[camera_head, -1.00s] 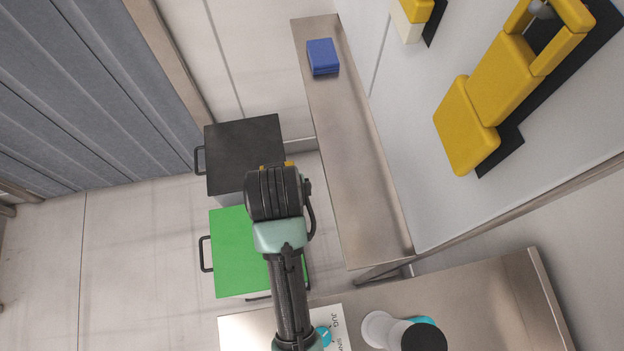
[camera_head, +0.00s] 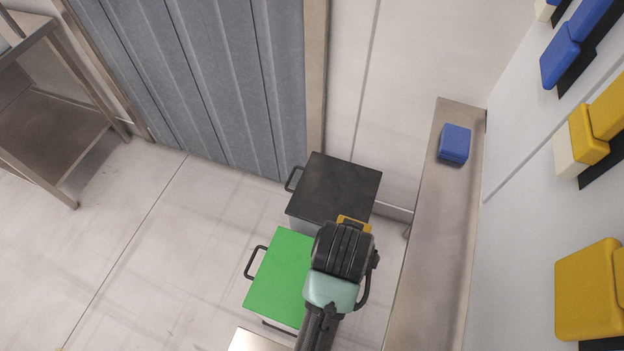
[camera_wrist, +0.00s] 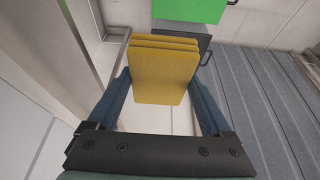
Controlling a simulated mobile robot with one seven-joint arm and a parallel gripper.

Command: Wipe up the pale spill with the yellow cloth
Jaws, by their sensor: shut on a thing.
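The yellow cloth (camera_wrist: 163,72) is folded in layers and sits between the two blue fingers of my gripper (camera_wrist: 165,100) in the wrist view. My gripper is shut on it. In the head view a small yellow edge of the cloth (camera_head: 353,222) shows past my dark wrist, above the bins; the wrist hides the rest and the fingers. No pale spill is visible in either view.
A black-lidded bin (camera_head: 335,187) and a green-lidded bin (camera_head: 283,270) stand below my arm. A narrow steel shelf (camera_head: 437,240) on the right holds a folded blue cloth (camera_head: 455,140). Blue and yellow tools hang on the right wall. Open floor (camera_head: 160,270) lies left.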

